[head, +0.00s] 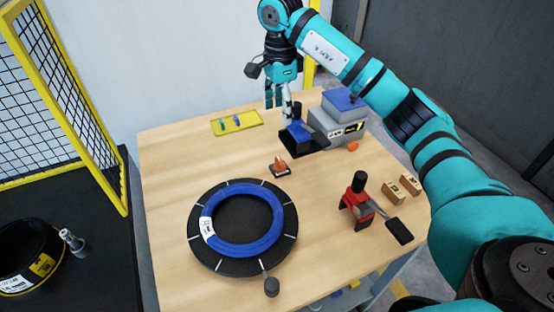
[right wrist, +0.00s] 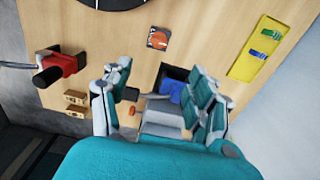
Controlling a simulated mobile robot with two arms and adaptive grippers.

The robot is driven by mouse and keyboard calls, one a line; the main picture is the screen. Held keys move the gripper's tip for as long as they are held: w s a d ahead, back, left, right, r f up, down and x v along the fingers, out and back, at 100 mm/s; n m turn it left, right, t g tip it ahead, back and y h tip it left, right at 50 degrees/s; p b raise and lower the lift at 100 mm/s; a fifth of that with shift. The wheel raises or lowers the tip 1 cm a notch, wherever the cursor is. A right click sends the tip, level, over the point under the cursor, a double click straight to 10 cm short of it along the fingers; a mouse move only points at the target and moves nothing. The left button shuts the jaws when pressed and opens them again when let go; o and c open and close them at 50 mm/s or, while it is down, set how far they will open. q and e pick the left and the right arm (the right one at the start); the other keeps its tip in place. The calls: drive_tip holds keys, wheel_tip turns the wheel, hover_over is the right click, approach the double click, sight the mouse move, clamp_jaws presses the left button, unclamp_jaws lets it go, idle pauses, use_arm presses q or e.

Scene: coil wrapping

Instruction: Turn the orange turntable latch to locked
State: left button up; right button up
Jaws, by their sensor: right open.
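The orange turntable latch (head: 280,167) sits on a dark base on the table, just behind the black turntable (head: 196,243). In the right wrist view the latch (right wrist: 158,39) is near the top middle, with an orange knob on its face; I cannot tell its exact setting. A blue coil (head: 206,207) with a white label lies flat on the turntable. My right gripper (head: 280,108) is open and empty, pointing down behind the latch, apart from it, near the grey and blue machine. In the right wrist view its spread fingers (right wrist: 157,98) frame that machine. My left gripper is out of view.
The grey and blue machine (head: 325,122) stands at the back right. A yellow tray (head: 236,122) lies at the back left. A red tool (head: 355,196) with a black handle and small cardboard boxes (head: 403,187) are at the right. The table left of the latch is clear.

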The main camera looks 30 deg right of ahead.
sight(280, 160)
drive_tip(key=f, duration=0.5)
drive_tip(key=f+p, duration=0.1)
drive_tip(key=f, duration=0.4)
drive_tip(key=f+p, duration=0.1)
drive_tip(key=f, duration=0.4)
drive_tip(key=shift+s+f, duration=0.2)
drive_tip(key=shift+s, duration=0.05)
drive_tip(key=shift+f, duration=0.55)
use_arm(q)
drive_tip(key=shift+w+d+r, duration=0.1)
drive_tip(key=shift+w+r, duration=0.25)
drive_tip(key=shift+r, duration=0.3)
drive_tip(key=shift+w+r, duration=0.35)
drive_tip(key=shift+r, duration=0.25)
use_arm(e)
drive_tip(key=c, duration=1.2)
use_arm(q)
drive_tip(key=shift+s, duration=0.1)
use_arm(e)
drive_tip(key=shift+o, duration=0.2)
